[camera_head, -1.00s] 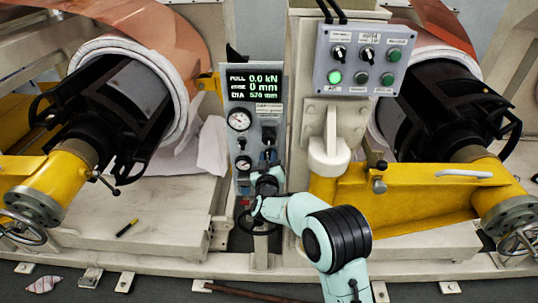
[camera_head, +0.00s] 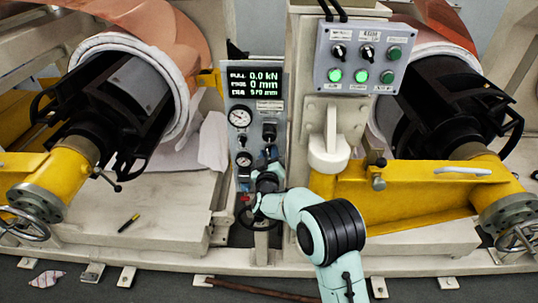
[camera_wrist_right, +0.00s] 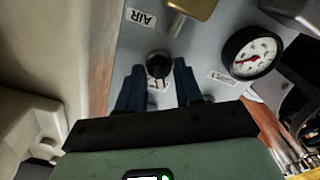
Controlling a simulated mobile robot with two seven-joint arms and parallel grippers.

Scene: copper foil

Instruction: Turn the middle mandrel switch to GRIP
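A black rotary knob (camera_wrist_right: 158,65) sits on the grey column panel (camera_head: 233,88), with a small white label beside it that I cannot read. My right gripper (camera_wrist_right: 160,70) has its two blue fingers spread apart, one on each side of this knob. I cannot tell whether they touch it. In the head view the right gripper (camera_head: 268,158) is at the lower part of the panel and hides the knob. A grey switch box (camera_head: 348,85) above holds a left rotary switch (camera_head: 339,51) and a middle rotary switch (camera_head: 367,51). My left gripper is not in view.
A dial gauge (camera_wrist_right: 252,54) and a brass-coloured handle (camera_wrist_right: 190,14) near an AIR label are close to the right gripper. A display (camera_head: 254,87) tops the panel. Yellow arms (camera_head: 400,205) and copper rolls (camera_head: 175,35) flank the column.

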